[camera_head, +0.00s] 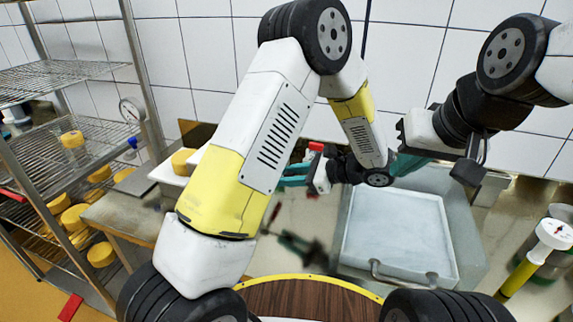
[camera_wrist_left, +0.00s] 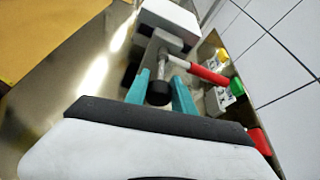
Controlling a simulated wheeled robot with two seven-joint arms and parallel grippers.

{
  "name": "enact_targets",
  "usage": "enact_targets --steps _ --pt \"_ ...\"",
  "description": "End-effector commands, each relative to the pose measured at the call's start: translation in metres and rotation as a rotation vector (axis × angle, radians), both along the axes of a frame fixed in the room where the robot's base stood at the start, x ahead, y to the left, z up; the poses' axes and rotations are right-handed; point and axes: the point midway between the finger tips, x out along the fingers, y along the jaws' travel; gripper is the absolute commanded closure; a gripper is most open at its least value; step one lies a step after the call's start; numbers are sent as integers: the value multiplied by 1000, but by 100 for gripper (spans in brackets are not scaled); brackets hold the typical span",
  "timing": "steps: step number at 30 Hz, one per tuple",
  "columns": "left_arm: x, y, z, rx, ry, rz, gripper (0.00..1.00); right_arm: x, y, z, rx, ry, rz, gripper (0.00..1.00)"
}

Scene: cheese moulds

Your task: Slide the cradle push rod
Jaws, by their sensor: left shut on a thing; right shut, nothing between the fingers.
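In the left wrist view, the teal fingers of my left gripper (camera_wrist_left: 160,80) are closed on either side of a black knob (camera_wrist_left: 158,94). The knob ends a short grey rod (camera_wrist_left: 163,62), which looks like the push rod. A red lever (camera_wrist_left: 208,74) sticks out beside it. In the head view my left gripper (camera_head: 293,176) points left at the worktop, partly hidden by my left arm; the red lever (camera_head: 316,146) shows just above it. My right gripper (camera_head: 405,164) is shut and empty, to the right of the left wrist. The cradle is not clear in either view.
A pale tray (camera_head: 400,235) lies on the worktop below my right gripper. A wire rack (camera_head: 60,165) with yellow cheeses stands at the left. A white-topped yellow tool (camera_head: 540,250) is at the right. The tiled wall is close behind.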

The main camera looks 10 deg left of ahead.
Motion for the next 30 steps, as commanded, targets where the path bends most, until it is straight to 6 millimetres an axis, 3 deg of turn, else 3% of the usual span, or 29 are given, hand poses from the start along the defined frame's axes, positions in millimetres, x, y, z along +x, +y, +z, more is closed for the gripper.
enact_targets --steps 3,4,7,19,30 --pt "1 1 1 1 -2 0 100 0 0 0 0 0 0 100" --pt "1 0 1 1 -2 0 68 0 0 0 0 0 0 100" --pt "1 1 1 1 -2 0 48 0 0 0 0 0 0 100" --pt "-1 -5 3 0 -1 -1 48 0 0 0 0 0 0 100" --pt "-15 -57 24 -1 -2 -3 48 0 0 0 0 0 0 100"
